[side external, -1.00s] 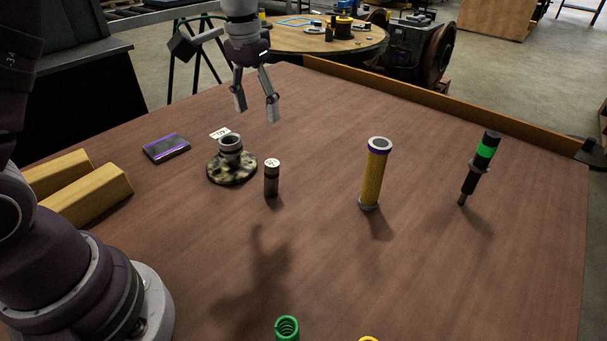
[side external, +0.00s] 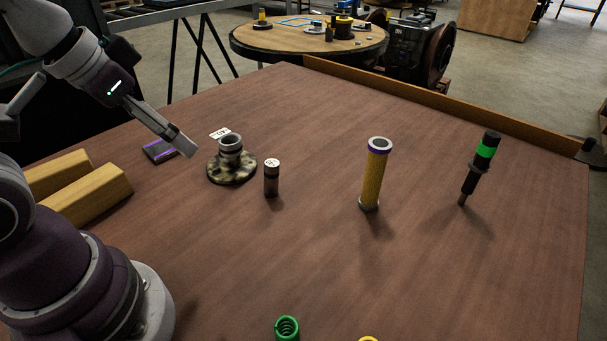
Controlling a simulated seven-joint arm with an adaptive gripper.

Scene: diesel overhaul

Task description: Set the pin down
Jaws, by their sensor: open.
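A short dark cylinder with a pale marked top (side external: 272,180), which looks like the pin, stands upright on the brown table. Nothing touches it. My gripper (side external: 184,146) is at the upper left, above the table and in front of the dark slab with a purple stripe (side external: 158,154). It is open and holds nothing that I can see. Its fingers overlap in this view and hide part of the slab.
A mottled round base with a metal collar (side external: 231,168) stands left of the cylinder, a small white label (side external: 220,133) behind it. A yellow tube (side external: 374,178), a black-and-green tool (side external: 483,160), a green spring (side external: 287,328) and wooden blocks (side external: 90,196) surround open table.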

